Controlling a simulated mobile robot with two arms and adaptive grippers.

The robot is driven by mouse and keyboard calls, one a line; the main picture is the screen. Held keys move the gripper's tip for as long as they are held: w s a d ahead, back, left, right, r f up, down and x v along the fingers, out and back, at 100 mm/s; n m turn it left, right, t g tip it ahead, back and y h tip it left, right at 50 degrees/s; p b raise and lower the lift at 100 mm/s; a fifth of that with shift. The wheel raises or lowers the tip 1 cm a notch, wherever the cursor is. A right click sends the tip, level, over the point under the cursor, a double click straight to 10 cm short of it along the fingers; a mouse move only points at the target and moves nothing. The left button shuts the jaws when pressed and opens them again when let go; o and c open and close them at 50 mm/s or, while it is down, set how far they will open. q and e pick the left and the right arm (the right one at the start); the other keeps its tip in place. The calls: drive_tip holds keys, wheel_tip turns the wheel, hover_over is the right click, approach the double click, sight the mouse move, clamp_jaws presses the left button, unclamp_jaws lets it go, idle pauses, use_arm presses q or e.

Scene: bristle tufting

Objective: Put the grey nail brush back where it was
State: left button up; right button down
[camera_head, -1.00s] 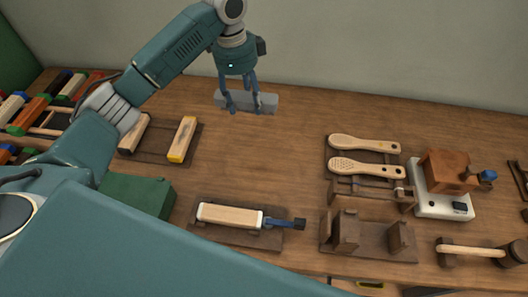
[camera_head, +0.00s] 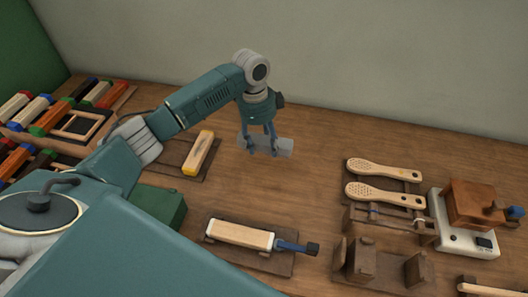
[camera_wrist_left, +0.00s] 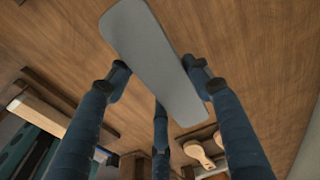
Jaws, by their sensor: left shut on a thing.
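The grey nail brush (camera_head: 284,146) shows as a plain grey block, held over the back middle of the wooden table. It also shows in the left wrist view (camera_wrist_left: 150,55), as a long flat grey face between the blue fingers. My left gripper (camera_head: 262,151) points down and is shut on it. I cannot tell how high it is above the table. A dark mat (camera_head: 172,157) to the left bears a light wooden block with a yellow end (camera_head: 199,153); my left arm hides part of this mat. My right gripper is not in view.
A dark holder (camera_head: 285,264) with a wooden block and blue-handled tool (camera_head: 240,234) lies in front. Two pale perforated paddles (camera_head: 385,195) and a white device (camera_head: 455,236) stand right. Coloured blocks (camera_head: 40,108) fill the left. The table's middle (camera_head: 310,185) is clear.

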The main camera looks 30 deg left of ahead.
sight(264, 153)
use_arm(q)
drive_tip(key=shift+f, duration=2.45)
drive_tip(key=o, duration=1)
drive_tip(key=shift+f, duration=0.15)
drive_tip(key=shift+o, duration=0.2)
drive_tip(key=r, duration=0.4)
drive_tip(key=a+r, duration=0.1)
drive_tip(key=r, duration=0.3)
drive_tip(key=r+b, duration=0.1)
drive_tip(key=r, duration=0.3)
drive_tip(key=shift+s+a+r, duration=0.15)
drive_tip(key=shift+a, duration=0.05)
